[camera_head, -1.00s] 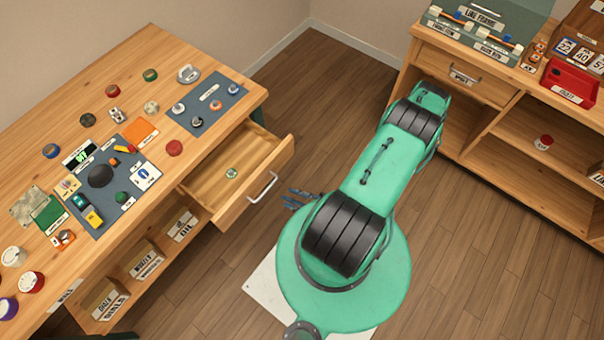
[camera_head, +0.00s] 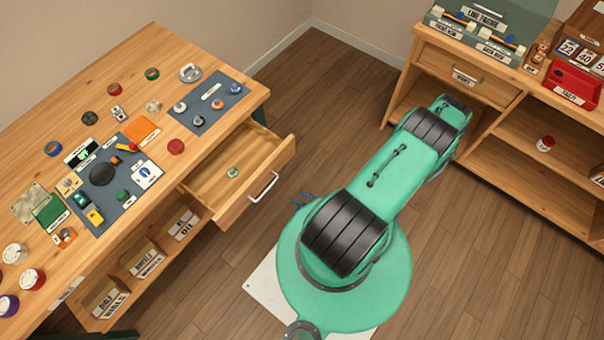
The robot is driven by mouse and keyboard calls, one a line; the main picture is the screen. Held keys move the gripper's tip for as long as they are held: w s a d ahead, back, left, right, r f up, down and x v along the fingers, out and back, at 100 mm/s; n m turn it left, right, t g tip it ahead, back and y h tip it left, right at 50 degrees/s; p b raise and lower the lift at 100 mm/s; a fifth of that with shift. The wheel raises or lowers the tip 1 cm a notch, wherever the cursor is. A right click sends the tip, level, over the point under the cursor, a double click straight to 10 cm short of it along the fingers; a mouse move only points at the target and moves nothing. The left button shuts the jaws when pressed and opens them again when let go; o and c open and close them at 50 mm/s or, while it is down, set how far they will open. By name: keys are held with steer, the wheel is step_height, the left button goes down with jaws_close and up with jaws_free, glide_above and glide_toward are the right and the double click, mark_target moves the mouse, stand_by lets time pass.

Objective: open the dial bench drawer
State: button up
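The drawer (camera_head: 258,163) of the wooden bench (camera_head: 112,62) on the left is pulled out. Its inside shows, with a small green-topped object (camera_head: 233,172) in it. The metal drawer handle (camera_head: 263,187) is on its front panel.
The bench top carries several dials, knobs and a grey mat (camera_head: 222,88). Labelled bins (camera_head: 148,259) stand on the shelf below. At the right is a second wooden unit with a closed drawer (camera_head: 466,75) and a red tray (camera_head: 572,84).

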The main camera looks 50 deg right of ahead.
mark_target(267, 191)
steer(key=shift+r, duration=0.15)
steer(key=s+r+m+g+h+p, duration=0.1)
steer(key=p, duration=0.4)
steer(key=s+r+m+g+h+p, duration=0.1)
steer(key=r+p, duration=0.1)
steer(key=p, duration=0.4)
steer(key=s+r+g+h+p, duration=0.1)
steer(key=p, duration=0.5)
steer(key=shift+s+a+r+m, duration=0.15)
steer(key=shift+a+m, duration=0.15)
steer(key=shift+m, duration=0.1)
steer(key=p+x, duration=0.1)
steer(key=x, duration=1.2)
steer(key=shift+w, duration=0.3)
stand_by(0.4)
steer(key=shift+a, duration=0.15)
